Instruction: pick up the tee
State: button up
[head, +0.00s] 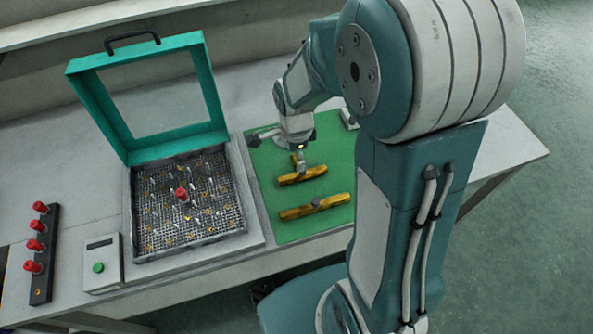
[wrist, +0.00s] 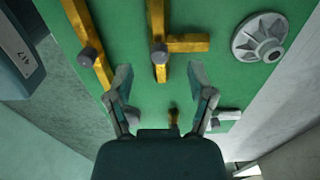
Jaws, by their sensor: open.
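The tee (wrist: 160,42) is a brass-yellow T-shaped piece lying flat on the green mat (wrist: 225,75). In the head view the tee (head: 302,175) lies just below my gripper (head: 300,155), which partly hides the branch. In the wrist view my gripper (wrist: 161,80) is open, with its fingers wide apart. The tee's near end lies between and just ahead of the fingertips. Nothing is between the fingers that I can see held.
A brass bar with a grey knob (head: 316,207) lies parallel to the tee.

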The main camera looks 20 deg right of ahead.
aim_at(295, 177)
jog(key=shift+d+f, duration=0.35)
jog(key=shift+f, duration=0.05)
jog(key=d+f, duration=0.2)
jog(key=f, duration=0.1)
jog(key=shift+s+f, duration=0.1)
jog(key=shift+f, duration=0.05)
jog(key=shift+a+f, duration=0.35)
jog(key=shift+f, duration=0.5)
jog(key=shift+a+f, duration=0.1)
jog(key=shift+a, duration=0.3)
jog(key=shift+d, duration=0.4)
grip_shut()
